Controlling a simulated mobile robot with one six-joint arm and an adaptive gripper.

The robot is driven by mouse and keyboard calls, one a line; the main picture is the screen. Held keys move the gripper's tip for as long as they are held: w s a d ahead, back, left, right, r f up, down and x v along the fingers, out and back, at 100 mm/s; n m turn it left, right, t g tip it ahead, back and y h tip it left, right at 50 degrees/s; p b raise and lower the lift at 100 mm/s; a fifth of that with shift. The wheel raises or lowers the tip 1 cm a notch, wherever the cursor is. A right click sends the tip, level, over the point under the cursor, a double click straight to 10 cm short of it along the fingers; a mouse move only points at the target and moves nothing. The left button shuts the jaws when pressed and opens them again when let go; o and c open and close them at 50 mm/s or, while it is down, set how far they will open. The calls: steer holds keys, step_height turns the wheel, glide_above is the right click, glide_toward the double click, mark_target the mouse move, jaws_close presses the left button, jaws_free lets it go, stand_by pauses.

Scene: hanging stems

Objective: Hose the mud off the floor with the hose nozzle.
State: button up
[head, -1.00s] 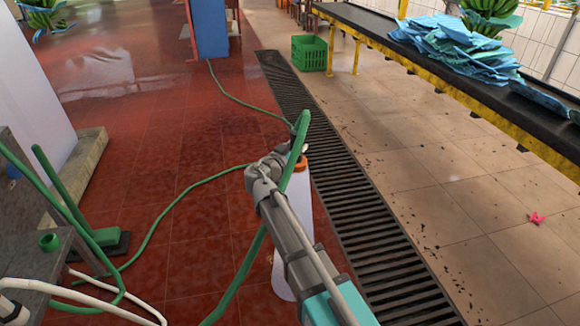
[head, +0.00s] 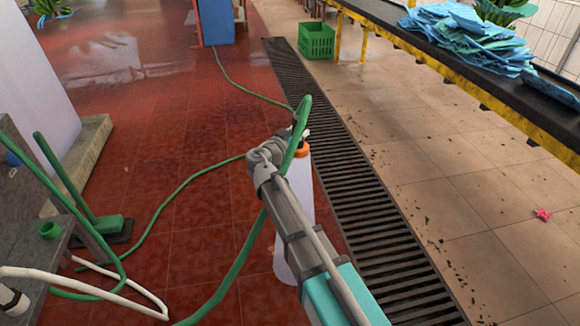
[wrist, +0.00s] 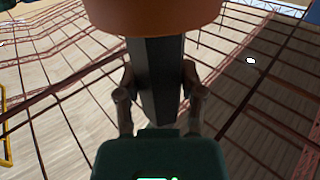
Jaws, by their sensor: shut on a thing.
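My gripper (wrist: 160,95) is shut on the dark body of the hose nozzle (wrist: 160,75) in the wrist view, one finger on each side. A wide orange-brown collar of the nozzle fills the top of that view. In the head view an orange part (head: 302,149) shows beside the end of my arm; my fingers are hidden there. The green hose (head: 232,270) loops over the arm's end and runs down to the bottom edge. Dark specks that look like mud (head: 425,218) lie scattered on the tan floor right of the drain.
A long slotted drain (head: 345,170) separates wet red tiles (head: 190,215) from tan tiles. A yellow-framed conveyor (head: 470,85) and green crate (head: 317,40) stand right and behind. A grey table (head: 35,225) and green broom (head: 105,226) are left. Green hose crosses the red floor.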

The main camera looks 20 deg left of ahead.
step_height(320, 180, down, 12)
steer(key=s+a+m+g+h+b, duration=0.1)
steer(key=h+b, duration=0.3)
steer(key=b, duration=0.7)
steer(key=shift+s+a+m+g, duration=0.3)
steer(key=shift+s+a+m, duration=0.3)
steer(key=shift+s+m, duration=0.25)
steer(key=shift+w+a+r, duration=0.1)
steer(key=shift+w+r, duration=0.05)
steer(key=w+a, duration=0.6)
steer(key=w, duration=0.3)
steer(key=w+a, duration=0.6)
steer(key=w, duration=0.4)
steer(key=shift+w, duration=0.2)
stand_by(2.2)
steer(key=shift+d, duration=0.15)
stand_by(0.7)
